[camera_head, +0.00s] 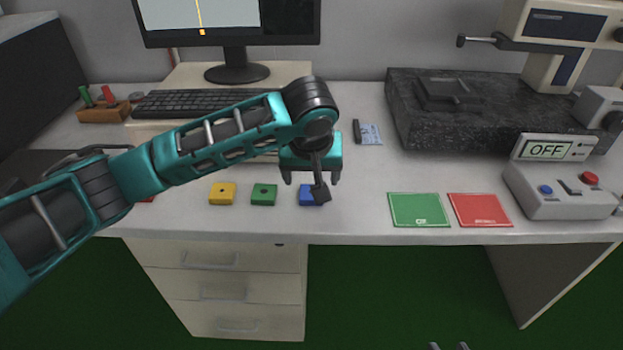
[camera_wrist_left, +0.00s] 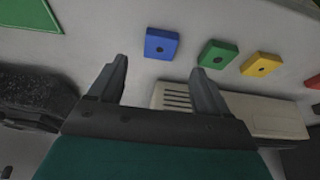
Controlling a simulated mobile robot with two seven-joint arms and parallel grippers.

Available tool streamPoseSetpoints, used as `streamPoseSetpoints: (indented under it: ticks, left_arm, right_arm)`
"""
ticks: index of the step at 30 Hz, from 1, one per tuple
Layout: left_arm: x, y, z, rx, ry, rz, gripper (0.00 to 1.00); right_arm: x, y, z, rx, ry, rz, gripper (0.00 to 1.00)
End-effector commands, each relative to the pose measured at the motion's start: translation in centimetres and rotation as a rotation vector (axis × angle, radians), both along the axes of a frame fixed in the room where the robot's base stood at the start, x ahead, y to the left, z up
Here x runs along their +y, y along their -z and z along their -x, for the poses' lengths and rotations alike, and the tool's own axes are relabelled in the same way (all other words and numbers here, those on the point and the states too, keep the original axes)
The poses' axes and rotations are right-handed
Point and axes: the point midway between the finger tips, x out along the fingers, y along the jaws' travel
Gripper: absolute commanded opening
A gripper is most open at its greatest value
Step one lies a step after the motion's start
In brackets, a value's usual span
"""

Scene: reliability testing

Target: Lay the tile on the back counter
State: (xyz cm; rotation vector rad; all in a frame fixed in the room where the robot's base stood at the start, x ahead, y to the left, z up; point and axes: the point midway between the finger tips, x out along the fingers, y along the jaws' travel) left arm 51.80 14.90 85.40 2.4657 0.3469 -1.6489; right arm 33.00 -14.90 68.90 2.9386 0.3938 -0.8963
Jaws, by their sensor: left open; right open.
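Small square tiles with a dark centre spot lie in a row near the desk's front edge: a yellow tile (camera_head: 222,193), a green tile (camera_head: 264,194) and a blue tile (camera_head: 308,195). A red one (camera_head: 148,199) is mostly hidden by my left arm. My left gripper (camera_head: 311,181) is open and empty above the blue tile, which its wrist partly covers. The left wrist view shows the blue tile (camera_wrist_left: 161,43) beyond the open fingertips, apart from them. Only the fingertips of my right gripper (camera_head: 448,346) show at the bottom edge, open. I cannot tell which surface is the back counter.
Green (camera_head: 419,210) and red (camera_head: 480,210) mats lie right of the tiles. A control box (camera_head: 560,192) with an OFF display stands at the right. A dark stone slab (camera_head: 440,125) with an instrument is behind. A keyboard (camera_head: 200,103) and monitor stand at back left.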

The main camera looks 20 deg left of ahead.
Motion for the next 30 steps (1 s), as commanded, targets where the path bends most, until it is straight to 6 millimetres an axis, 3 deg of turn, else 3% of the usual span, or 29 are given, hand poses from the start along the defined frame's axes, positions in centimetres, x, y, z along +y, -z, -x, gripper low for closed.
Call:
streamPoseSetpoints:
  ticks: [3, 10, 25, 30]
  left_arm:
    - [-0.3, -2.4, 0.8, -0.002, 0.001, 0.001, 0.78]
    - [-0.5, -4.3, 1.7, -0.001, -0.001, 0.001, 0.78]
    - [-0.6, -4.3, 1.8, 0.001, 0.003, 0.001, 0.78]
    - [-2.0, -2.5, 3.3, 0.017, 0.083, 0.03, 0.78]
  right_arm:
    - [-0.1, -0.8, 0.0, -0.006, 0.0, 0.003, 0.43]
    - [-0.5, -0.5, 0.1, -0.003, 0.004, 0.012, 0.43]
    - [-0.6, -0.1, 0.4, 0.008, 0.007, 0.015, 0.43]
    - [-0.6, -0.2, 0.4, 0.006, 0.006, 0.014, 0.43]
